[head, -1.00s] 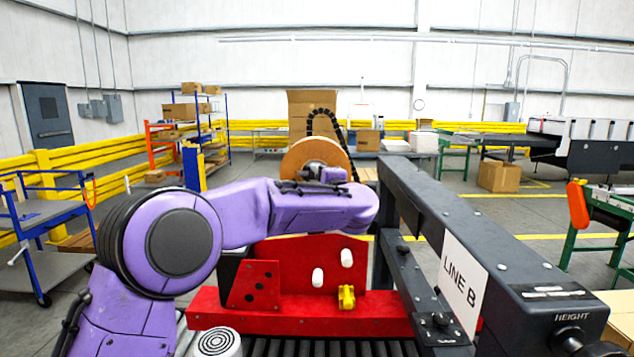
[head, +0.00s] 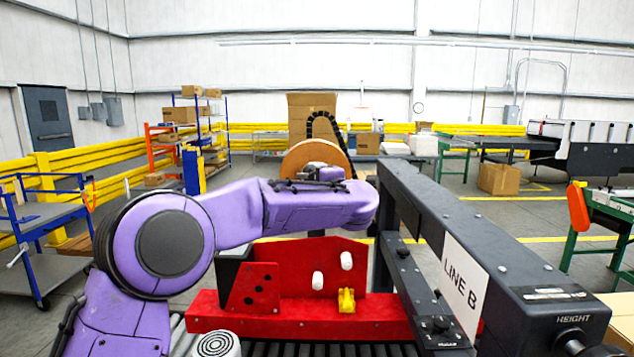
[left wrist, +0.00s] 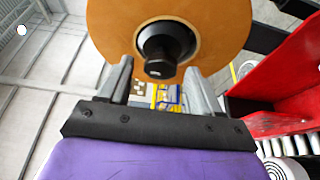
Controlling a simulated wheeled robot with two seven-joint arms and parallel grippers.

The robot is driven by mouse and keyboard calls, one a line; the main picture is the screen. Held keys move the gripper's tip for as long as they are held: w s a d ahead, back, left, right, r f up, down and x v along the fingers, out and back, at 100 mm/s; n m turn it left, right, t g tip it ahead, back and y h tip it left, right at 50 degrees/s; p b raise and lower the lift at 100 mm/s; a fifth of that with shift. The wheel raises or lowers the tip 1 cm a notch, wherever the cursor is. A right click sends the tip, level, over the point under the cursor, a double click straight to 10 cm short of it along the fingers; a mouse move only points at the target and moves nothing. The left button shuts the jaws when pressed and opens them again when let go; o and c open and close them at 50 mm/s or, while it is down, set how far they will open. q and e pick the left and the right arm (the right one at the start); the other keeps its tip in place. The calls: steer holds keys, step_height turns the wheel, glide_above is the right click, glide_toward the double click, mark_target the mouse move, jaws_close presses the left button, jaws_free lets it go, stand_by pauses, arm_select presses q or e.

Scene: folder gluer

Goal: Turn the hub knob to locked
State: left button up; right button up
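The hub knob (left wrist: 160,68) is a short black cylinder at the middle of a round brown roll (left wrist: 105,30) in the left wrist view. In the head view the roll (head: 299,158) stands beyond my left arm, and the knob is hidden. My left gripper (left wrist: 160,74) is open, its two grey fingers apart on either side of the knob in the picture. I cannot tell whether they reach around it or stop short; no contact shows. In the head view the left gripper (head: 322,174) is a small grey shape before the roll. My right gripper is out of view.
A red bracket (head: 300,275) with white pegs and a yellow clip (head: 346,300) stands below my left arm. A dark beam marked LINE B (head: 465,285) runs along the right. Cartons and a yellow rail (head: 100,155) are farther back.

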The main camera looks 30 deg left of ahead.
arm_select(q)
steer(key=b+v, duration=0.4)
steer(key=v, duration=0.6)
steer(key=shift+s+d, duration=0.15)
steer(key=shift+d, duration=0.05)
